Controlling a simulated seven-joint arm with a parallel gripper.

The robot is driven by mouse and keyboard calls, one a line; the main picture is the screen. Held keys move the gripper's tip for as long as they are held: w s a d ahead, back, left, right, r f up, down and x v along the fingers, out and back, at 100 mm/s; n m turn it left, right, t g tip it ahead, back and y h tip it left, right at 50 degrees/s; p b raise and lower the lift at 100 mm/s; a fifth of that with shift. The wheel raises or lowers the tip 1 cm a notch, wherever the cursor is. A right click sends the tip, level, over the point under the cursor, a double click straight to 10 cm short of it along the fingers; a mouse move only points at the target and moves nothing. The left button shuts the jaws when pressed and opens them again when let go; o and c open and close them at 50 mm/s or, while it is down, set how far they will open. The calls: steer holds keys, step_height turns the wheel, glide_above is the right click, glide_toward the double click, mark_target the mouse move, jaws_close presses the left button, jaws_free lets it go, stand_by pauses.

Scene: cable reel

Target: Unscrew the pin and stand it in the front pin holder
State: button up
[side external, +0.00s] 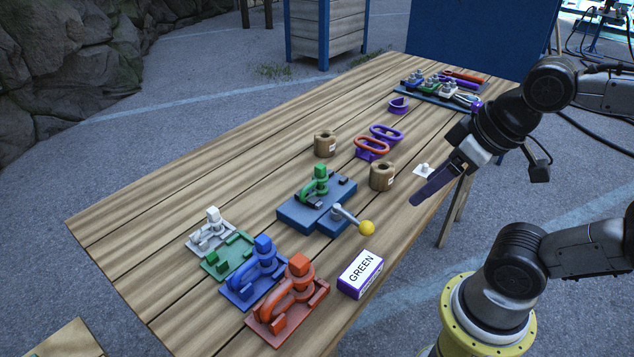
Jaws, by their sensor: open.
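A green shackle-like piece with its pin (320,180) sits upright in a blue clamp block (296,213) in the middle of the table. The block has a grey lever (345,213) ending in a yellow ball. Two brown round holders with open tops stand beyond it: one nearer the table's right edge (382,176), one farther left (325,144). Both look empty. I cannot tell how far the pin is threaded. My gripper (418,200) is open and empty, with dark purple fingers, in the air over the table's right edge, right of the nearer holder and apart from it.
A box marked GREEN (360,273) lies by the right edge. White, green, blue and red trays (288,318) line the near end; the green one (227,256) has no shackle. Purple stands with links (372,147) and a tool rack (440,92) stand farther back. The left side is clear.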

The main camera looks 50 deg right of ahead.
steer(key=c, duration=0.3)
steer(key=w+d+r+m+g, duration=0.2)
steer(key=w+r+m, duration=0.6)
steer(key=w+m, duration=0.5)
steer(key=w+d+f+m+g, duration=0.1)
steer(key=w+f, duration=0.3)
steer(key=w, duration=0.1)
steer(key=w+d+f+m+g, duration=0.1)
steer(key=w+d+f+m, duration=0.1)
steer(key=w+f, duration=0.2)
steer(key=w+d+f+m+g, duration=0.1)
steer(key=w+d+f+m, duration=0.1)
steer(key=w+f, duration=0.2)
steer(key=shift+w+g, duration=0.3)
steer(key=shift+w, duration=0.65)
steer(key=shift+f, duration=2)
steer(key=m, duration=0.5)
steer(key=shift+m, duration=0.4)
steer(key=m, duration=1.2)
